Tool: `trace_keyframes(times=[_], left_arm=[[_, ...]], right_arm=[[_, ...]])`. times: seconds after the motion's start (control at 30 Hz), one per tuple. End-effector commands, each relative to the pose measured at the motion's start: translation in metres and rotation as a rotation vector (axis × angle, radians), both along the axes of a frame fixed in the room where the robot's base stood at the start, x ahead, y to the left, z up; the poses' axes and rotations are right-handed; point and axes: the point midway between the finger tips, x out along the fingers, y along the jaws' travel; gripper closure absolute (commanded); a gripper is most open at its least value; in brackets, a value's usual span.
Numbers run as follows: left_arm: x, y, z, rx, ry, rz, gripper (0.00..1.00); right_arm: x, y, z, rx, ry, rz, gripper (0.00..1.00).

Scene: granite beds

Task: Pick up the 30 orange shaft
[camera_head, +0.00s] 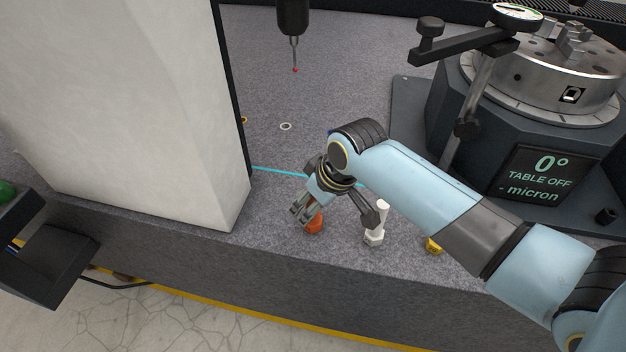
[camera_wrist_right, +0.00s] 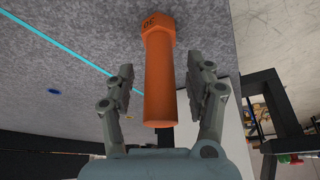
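The orange shaft (camera_head: 315,225) stands on the granite bed near its front edge, partly hidden by my right gripper (camera_head: 303,212). In the right wrist view the orange shaft (camera_wrist_right: 159,80) shows its hexagonal foot, marked 30, on the granite and its round stem pointing toward my palm. The stem lies between the two fingers of my right gripper (camera_wrist_right: 160,78), with a visible gap on each side. The gripper is open around the shaft and not closed on it. My left gripper is not in view.
A white shaft (camera_head: 376,227) stands right of the orange one, and a yellow piece (camera_head: 433,245) is farther right, partly behind my arm. A large pale column (camera_head: 130,110) rises at left. A probe (camera_head: 293,30) hangs at the back; a rotary table (camera_head: 550,80) is back right.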

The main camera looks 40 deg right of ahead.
Motion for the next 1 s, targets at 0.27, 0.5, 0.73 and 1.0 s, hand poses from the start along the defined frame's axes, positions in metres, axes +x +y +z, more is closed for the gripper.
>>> trace_keyframes(times=[0.27,0.5,0.73,1.0], left_arm=[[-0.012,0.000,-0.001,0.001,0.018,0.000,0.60],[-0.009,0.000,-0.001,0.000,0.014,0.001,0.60],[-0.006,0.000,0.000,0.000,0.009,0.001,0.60],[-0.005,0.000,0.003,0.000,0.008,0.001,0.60]], right_arm=[[0.000,0.000,0.000,0.000,0.000,0.000,0.84],[0.000,0.000,0.000,0.000,0.000,-0.001,1.00],[0.001,0.000,0.001,0.001,-0.004,0.000,1.00],[0.002,0.000,0.020,0.001,-0.007,0.000,1.00]])
